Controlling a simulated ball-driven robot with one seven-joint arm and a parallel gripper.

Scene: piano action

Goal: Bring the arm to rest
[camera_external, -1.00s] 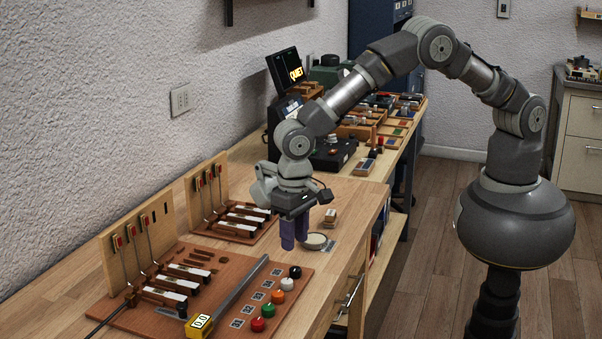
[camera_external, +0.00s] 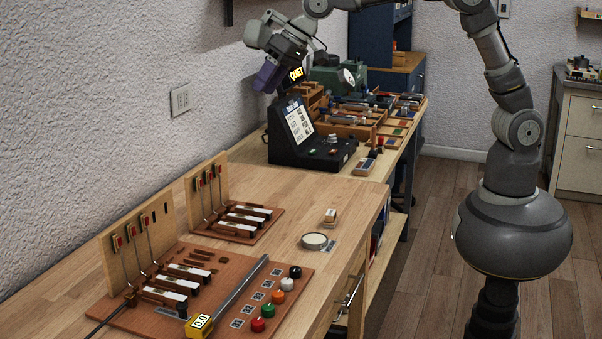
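My gripper (camera_external: 268,77) is raised high at the upper middle, in front of the wall and beside the black console (camera_external: 315,150) with its "QUIET" display. Its purple fingers point down and to the left. They overlap from this side, so I cannot tell whether they are apart. I see nothing hanging from them. The gripper is well above the wooden bench (camera_external: 320,190) and appears clear of everything on it. My arm arches up, and part of it is cut off by the top edge of the picture.
On the bench stand two key-action models, a larger one (camera_external: 140,235) in front and a smaller one (camera_external: 208,195) behind. A tool with a yellow "D.0" end (camera_external: 200,323), several coloured knobs (camera_external: 277,297), a round white-topped disc (camera_external: 315,241) and a small block (camera_external: 330,215) lie nearby.

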